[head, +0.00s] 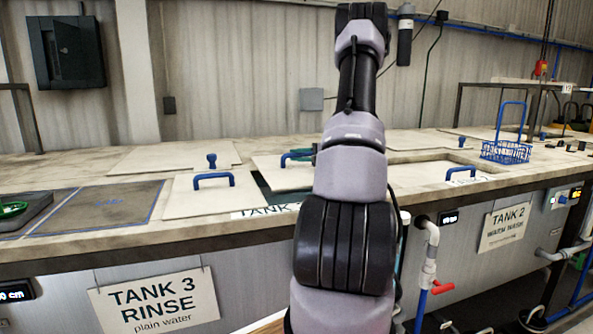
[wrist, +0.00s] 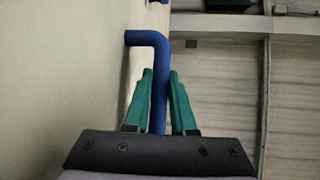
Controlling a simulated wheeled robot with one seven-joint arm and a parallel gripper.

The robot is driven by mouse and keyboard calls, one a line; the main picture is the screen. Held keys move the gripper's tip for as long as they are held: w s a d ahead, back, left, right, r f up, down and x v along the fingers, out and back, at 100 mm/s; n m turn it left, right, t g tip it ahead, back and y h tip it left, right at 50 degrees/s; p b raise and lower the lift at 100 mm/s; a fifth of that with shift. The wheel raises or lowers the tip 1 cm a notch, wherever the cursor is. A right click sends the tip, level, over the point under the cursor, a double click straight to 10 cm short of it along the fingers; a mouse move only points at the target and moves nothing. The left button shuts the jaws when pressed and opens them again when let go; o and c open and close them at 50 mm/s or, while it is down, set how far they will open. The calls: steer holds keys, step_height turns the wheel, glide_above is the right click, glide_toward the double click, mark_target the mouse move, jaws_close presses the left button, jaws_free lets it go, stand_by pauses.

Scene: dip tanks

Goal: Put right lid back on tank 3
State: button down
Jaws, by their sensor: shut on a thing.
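My gripper (wrist: 160,85) has green fingers closed around a blue bar handle (wrist: 158,95) in the wrist view. In the head view this handle (head: 290,158) sits on a pale lid (head: 280,178), the right one of two at tank 3. My arm hides the lid's right part and most of my gripper. A dark strip of tank opening (head: 264,185) shows between this lid and the left lid (head: 190,200), which has its own blue handle (head: 213,178). I cannot tell whether the held lid touches the deck. The tank 3 sign (head: 155,303) hangs on the front below.
A pale panel with a blue knob (head: 211,160) lies behind the left lid. A drain area with blue lines (head: 95,208) is at left. Tank 2's lid handle (head: 461,173) and a blue wire basket (head: 506,150) are at right. Pipes with a red valve (head: 442,288) stand in front.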

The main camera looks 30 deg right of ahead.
mark_target(297, 166)
steer(key=shift+f, duration=2.2)
steer(key=shift+f, duration=0.15)
steer(key=c, duration=0.8)
jaws_free()
steer(key=shift+s, duration=0.1)
steer(key=shift+o, duration=0.2)
